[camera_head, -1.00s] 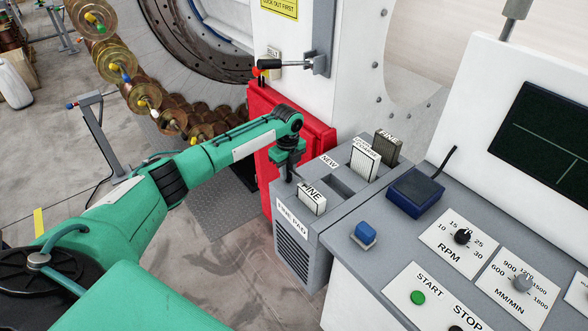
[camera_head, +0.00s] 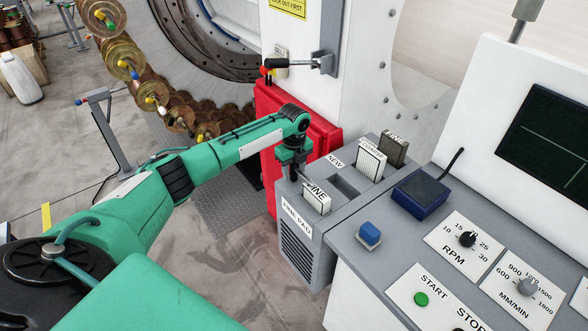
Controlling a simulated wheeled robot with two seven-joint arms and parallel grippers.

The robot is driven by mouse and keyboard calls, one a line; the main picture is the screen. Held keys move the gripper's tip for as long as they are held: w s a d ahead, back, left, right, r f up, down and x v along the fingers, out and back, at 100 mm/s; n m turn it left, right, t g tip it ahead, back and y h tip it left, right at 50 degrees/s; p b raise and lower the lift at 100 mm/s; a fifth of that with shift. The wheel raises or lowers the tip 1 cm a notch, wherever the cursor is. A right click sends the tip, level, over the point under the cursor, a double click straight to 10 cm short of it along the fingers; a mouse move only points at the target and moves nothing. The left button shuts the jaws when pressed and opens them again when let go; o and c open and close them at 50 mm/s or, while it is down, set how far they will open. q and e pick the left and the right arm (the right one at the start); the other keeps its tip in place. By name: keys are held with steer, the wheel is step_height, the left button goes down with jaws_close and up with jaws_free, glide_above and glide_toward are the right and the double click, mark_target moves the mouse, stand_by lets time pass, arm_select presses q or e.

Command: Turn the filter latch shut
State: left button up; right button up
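The grey filter box (camera_head: 297,238) stands left of the control desk. A white pleated cartridge marked FINE (camera_head: 317,203) sits in its front slot. My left gripper (camera_head: 293,176) points down at the box's left edge, just behind and left of this cartridge. Its fingertips are small and dark, and I cannot tell whether they are apart or hold anything. I cannot make out the filter latch clearly; the gripper may hide it. My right gripper is not in view.
Two more cartridges (camera_head: 370,163) (camera_head: 394,150) stand in the box's rear, beyond an empty slot. A red cabinet (camera_head: 322,137) is behind my gripper. A black-handled lever (camera_head: 290,65) is on the white panel above. A dark blue box (camera_head: 420,194) sits on the desk.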

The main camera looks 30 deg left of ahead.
arm_select(q)
steer(key=shift+r, duration=0.15)
steer(key=shift+a+r+b, duration=0.1)
steer(key=shift+r+b, duration=0.2)
steer(key=shift+r, duration=0.1)
step_height(320, 180, up, 11)
steer(key=b, duration=0.3)
steer(key=shift+r, duration=0.2)
steer(key=shift+r+b, duration=0.3)
steer(key=shift+r, duration=0.4)
steer(key=shift+f, duration=0.1)
